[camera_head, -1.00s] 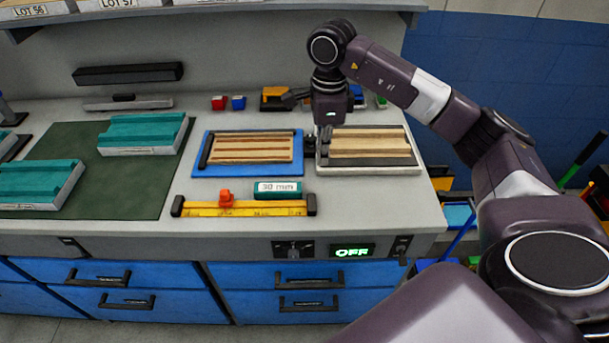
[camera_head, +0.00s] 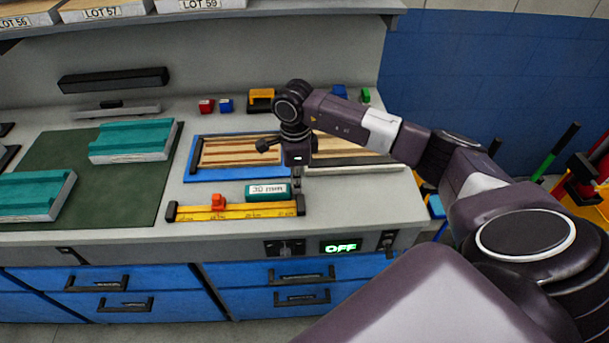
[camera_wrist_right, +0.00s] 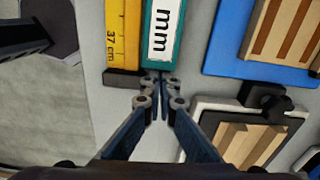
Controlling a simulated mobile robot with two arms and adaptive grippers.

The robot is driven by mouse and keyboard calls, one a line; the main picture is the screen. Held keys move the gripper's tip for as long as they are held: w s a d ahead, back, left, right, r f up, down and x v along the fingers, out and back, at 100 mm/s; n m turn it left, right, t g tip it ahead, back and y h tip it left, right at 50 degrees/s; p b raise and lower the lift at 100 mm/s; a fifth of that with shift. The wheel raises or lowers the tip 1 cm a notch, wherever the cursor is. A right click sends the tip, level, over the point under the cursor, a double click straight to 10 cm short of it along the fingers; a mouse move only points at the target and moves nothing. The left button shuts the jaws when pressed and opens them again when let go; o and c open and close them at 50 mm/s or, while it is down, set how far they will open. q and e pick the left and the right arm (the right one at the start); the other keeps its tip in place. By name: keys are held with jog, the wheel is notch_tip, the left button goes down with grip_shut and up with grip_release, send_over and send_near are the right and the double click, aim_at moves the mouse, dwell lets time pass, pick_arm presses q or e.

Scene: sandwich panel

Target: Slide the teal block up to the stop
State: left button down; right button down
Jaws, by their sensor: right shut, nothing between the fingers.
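The teal block (camera_head: 267,191) has a white label reading 30 mm and lies along the far edge of the yellow ruler (camera_head: 250,211). An orange stop (camera_head: 218,201) sits on the ruler to the left of the block, with a gap between them. My right gripper (camera_head: 297,188) is shut and empty, pointing down at the block's right end. In the right wrist view, its fingertips (camera_wrist_right: 160,80) are at the end face of the teal block (camera_wrist_right: 163,32), touching or very nearly so. My left gripper is not in view.
A blue tray (camera_head: 222,175) with wooden strips lies behind the block, and a second panel (camera_head: 355,168) is partly hidden by my right arm. Black end pieces (camera_head: 301,205) cap the ruler. Teal channel pieces (camera_head: 133,138) lie on the green mat at left.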

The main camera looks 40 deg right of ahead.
aim_at(275, 188)
dwell(0.3)
jog(key=shift+w+a+f, duration=0.1)
jog(key=shift+w+a, duration=0.05)
jog(key=shift+a, duration=0.1)
jog(key=a+b, duration=0.1)
jog(key=w+a+b, duration=0.1)
jog(key=a, duration=0.1)
jog(key=w+a+b, duration=0.1)
jog(key=shift+w+a, duration=0.25)
jog(key=shift+a, duration=0.15)
jog(key=shift+d, duration=0.15)
